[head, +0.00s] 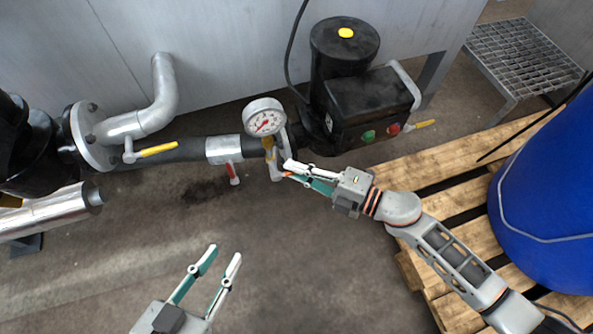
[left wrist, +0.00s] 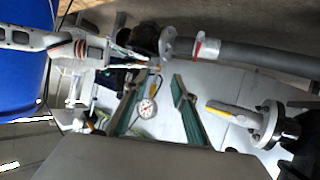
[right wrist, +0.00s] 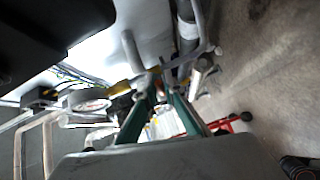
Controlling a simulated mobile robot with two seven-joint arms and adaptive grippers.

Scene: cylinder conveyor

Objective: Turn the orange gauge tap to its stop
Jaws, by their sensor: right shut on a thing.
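The round white pressure gauge (head: 265,117) stands on the dark pipe near the middle of the head view. A small bit of orange, the gauge tap (head: 287,174), shows below it at the tips of my right gripper (head: 288,169). My right gripper is shut on the tap, its fingers largely hiding it. In the right wrist view the fingertips (right wrist: 160,75) reach the pipework; I cannot make out the tap there. My left gripper (head: 226,250) is open and empty above the floor, apart from the pipe. The gauge also shows in the left wrist view (left wrist: 147,108).
A yellow lever (head: 158,150) and a red handle (head: 233,173) sit left of the gauge along the pipe. A black pump with a control box (head: 370,105) stands right. A blue drum (head: 555,200) rests on a wooden pallet (head: 440,190). The floor in front is clear.

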